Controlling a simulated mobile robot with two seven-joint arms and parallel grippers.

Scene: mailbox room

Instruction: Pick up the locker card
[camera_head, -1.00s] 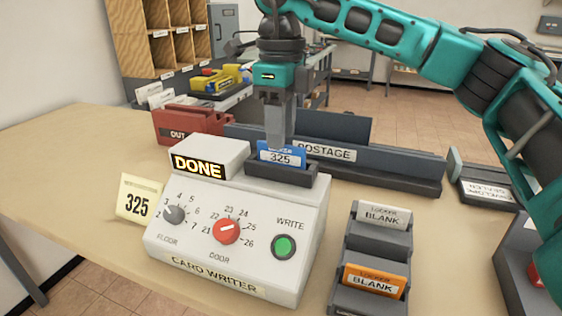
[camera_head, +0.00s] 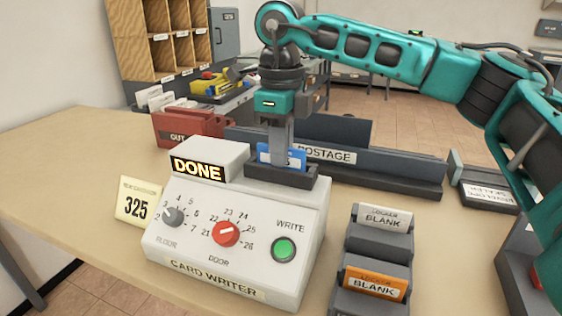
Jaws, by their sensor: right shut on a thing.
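The blue locker card (camera_head: 298,157) stands upright in the dark slot of the card writer (camera_head: 190,250), at its back right. My right gripper (camera_head: 281,158) points straight down and is shut on the card's upper part. Its fingers cover the middle of the card and most of its number. The card's lower edge is hidden in the slot. The writer's display (camera_head: 197,168) reads DONE. My left gripper is not in view.
A dark rack (camera_head: 375,255) with white and orange BLANK cards is to the right. Behind are the red OUT tray (camera_head: 185,125) and the POSTAGE holder (camera_head: 400,172). The table's left side is clear.

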